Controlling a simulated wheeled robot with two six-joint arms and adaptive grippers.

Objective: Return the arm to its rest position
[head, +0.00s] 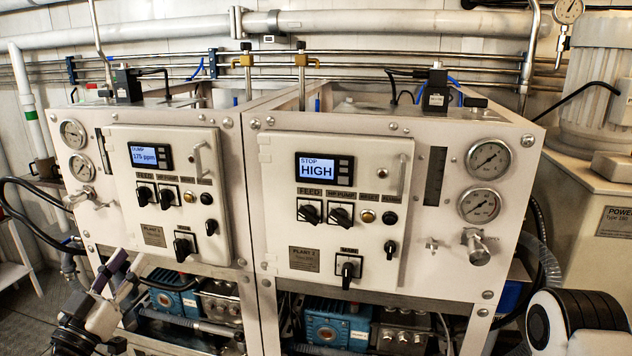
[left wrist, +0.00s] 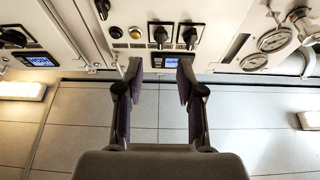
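My left gripper (head: 120,274) is at the lower left of the head view, in front of the lower part of the left panel, Plant 1 (head: 165,205). In the left wrist view my left gripper (left wrist: 160,66) is open, with a clear gap between its two dark fingers and nothing held. The panel face with knobs and displays shows upside down beyond the fingertips there. I see no contact with it. A white and black part of my right arm is at the lower right of the head view; no right gripper fingers show.
The right panel, Plant 2 (head: 330,225), has a display (head: 324,168) reading "STOP HIGH". The left display (head: 151,156) reads "DUMP 175 ppm". Black knobs and gauges (head: 488,160) stick out from the fronts. Blue pumps (head: 338,325) sit below.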

